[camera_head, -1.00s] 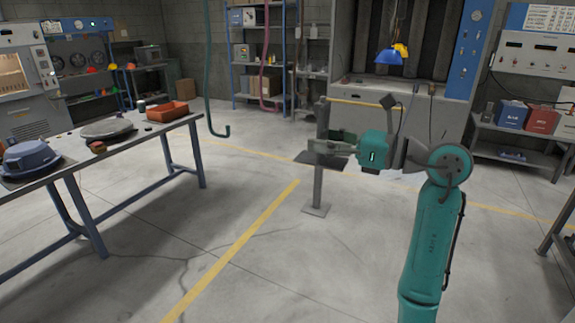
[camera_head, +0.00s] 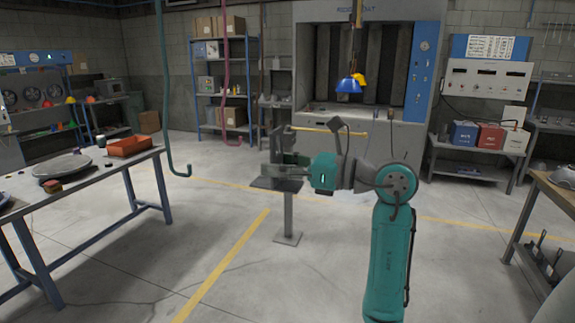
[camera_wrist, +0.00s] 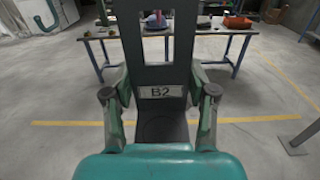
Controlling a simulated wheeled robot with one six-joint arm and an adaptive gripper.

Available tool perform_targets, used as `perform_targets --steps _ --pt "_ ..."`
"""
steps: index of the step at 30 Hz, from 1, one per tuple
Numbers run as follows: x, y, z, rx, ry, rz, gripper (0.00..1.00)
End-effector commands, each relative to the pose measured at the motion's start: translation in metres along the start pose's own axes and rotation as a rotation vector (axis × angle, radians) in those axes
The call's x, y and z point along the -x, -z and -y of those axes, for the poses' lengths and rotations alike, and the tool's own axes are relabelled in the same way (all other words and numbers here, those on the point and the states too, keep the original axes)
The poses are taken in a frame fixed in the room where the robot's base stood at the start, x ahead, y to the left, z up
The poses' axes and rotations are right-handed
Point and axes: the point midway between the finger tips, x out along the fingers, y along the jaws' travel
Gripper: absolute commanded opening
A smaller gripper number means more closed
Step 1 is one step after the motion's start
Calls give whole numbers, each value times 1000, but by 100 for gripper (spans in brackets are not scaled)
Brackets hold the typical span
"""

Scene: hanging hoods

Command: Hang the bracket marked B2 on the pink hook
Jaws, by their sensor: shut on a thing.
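The bracket marked B2 (camera_wrist: 161,91) is a dark grey upright frame with a pale label, large in the wrist view. My gripper (camera_wrist: 160,98) is shut on it, with a finger on each side. In the head view my gripper (camera_head: 300,170) holds the dark bracket (camera_head: 276,184) out to the left, in front of a post. The pink hook (camera_head: 225,60) hangs from above as a long thin rod, curled at its low end, in front of the blue shelves. It is to the left of my gripper and apart from the bracket.
A green hook (camera_head: 166,90) hangs left of the pink one. A grey post (camera_head: 288,215) with a yellow bar (camera_head: 330,131) stands by my gripper. A table (camera_head: 95,195) with an orange tray (camera_head: 129,146) is at left, a workbench (camera_head: 548,200) at right.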

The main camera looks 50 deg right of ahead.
Motion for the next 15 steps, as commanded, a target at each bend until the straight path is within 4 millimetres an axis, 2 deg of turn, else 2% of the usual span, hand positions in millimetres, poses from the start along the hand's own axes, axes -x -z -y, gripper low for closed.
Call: perform_targets --steps 15 --pt "-35 1 0 0 -1 2 2"
